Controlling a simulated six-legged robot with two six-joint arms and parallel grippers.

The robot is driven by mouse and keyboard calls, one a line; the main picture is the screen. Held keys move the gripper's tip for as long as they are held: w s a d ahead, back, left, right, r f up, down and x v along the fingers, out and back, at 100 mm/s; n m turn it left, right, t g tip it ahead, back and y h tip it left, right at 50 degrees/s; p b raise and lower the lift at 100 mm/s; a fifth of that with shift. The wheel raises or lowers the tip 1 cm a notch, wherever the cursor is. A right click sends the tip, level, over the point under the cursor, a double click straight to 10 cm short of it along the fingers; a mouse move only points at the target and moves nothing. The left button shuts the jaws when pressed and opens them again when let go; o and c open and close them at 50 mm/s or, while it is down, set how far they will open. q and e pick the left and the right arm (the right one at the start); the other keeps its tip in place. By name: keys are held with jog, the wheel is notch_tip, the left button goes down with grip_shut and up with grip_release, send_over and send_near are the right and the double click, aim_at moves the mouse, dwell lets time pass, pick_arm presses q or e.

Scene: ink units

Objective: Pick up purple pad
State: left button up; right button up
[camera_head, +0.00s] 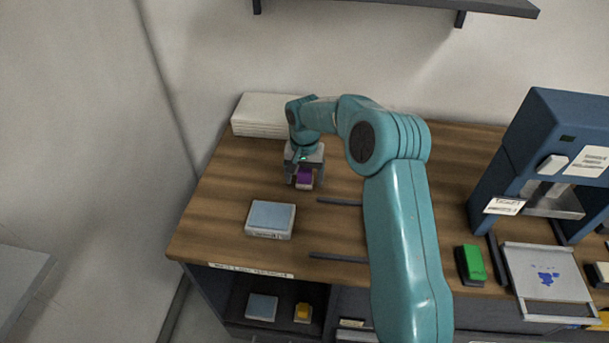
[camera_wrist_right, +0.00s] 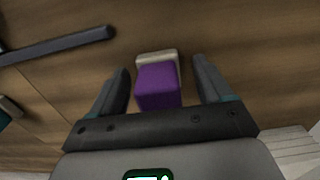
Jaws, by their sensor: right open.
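The purple pad (camera_head: 305,175) stands on the wooden counter, a purple block with a pale, light-coloured part at one side. It also shows in the right wrist view (camera_wrist_right: 158,86), lying between the two fingers with a gap on each side. My right gripper (camera_head: 304,181) is open and comes down over the pad from above. In the right wrist view its fingers (camera_wrist_right: 165,88) stand apart, and neither visibly touches the pad. Part of the pad's near end is hidden by the gripper body in the wrist view. My left gripper is not in view.
A pale blue box (camera_head: 270,219) lies in front of the pad. A white stack (camera_head: 262,115) is at the back left. Dark bars (camera_head: 339,202) lie to the right. A green pad (camera_head: 472,263), a tray with a blue stain (camera_head: 545,272) and a blue machine (camera_head: 553,140) are farther right.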

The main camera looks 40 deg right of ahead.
jog(key=shift+s, duration=0.15)
jog(key=shift+f, duration=0.1)
jog(key=c, duration=1.1)
jog(key=shift+c, duration=0.2)
jog(key=shift+w+r, duration=0.2)
jog(key=shift+r, duration=0.15)
notch_tip(320, 180, up, 20)
jog(key=p, duration=0.1)
jog(key=shift+f, duration=0.25)
jog(key=shift+s, duration=0.1)
